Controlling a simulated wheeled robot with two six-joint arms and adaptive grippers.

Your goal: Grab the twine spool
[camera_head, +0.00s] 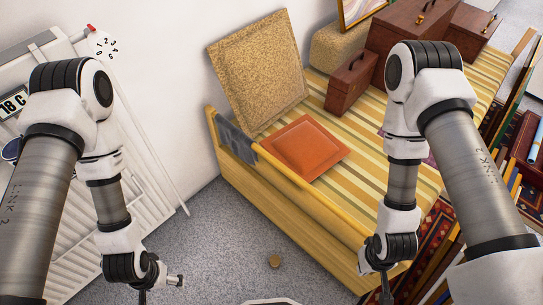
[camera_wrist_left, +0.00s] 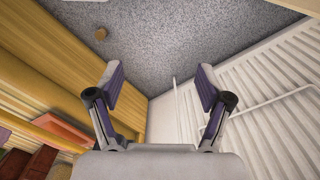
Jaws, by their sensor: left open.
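The twine spool (camera_head: 274,262) is a small brown cylinder on the grey speckled floor, in front of the yellow bench. It also shows in the left wrist view (camera_wrist_left: 101,34), beyond the fingers and to the left. My left gripper (camera_head: 164,287) is left of the spool in the head view and apart from it. In the left wrist view its two fingers (camera_wrist_left: 160,88) are spread wide with nothing between them. My right gripper (camera_head: 384,291) is at the bottom edge, right of the spool, partly cut off, so its jaw state does not show.
The yellow bench (camera_head: 290,225) stands behind and right of the spool, bearing an orange cushion (camera_head: 305,147) and brown cases (camera_head: 350,82). A white radiator (camera_head: 70,225) is on the left. Framed prints (camera_head: 525,150) lean at the right. Floor around the spool is clear.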

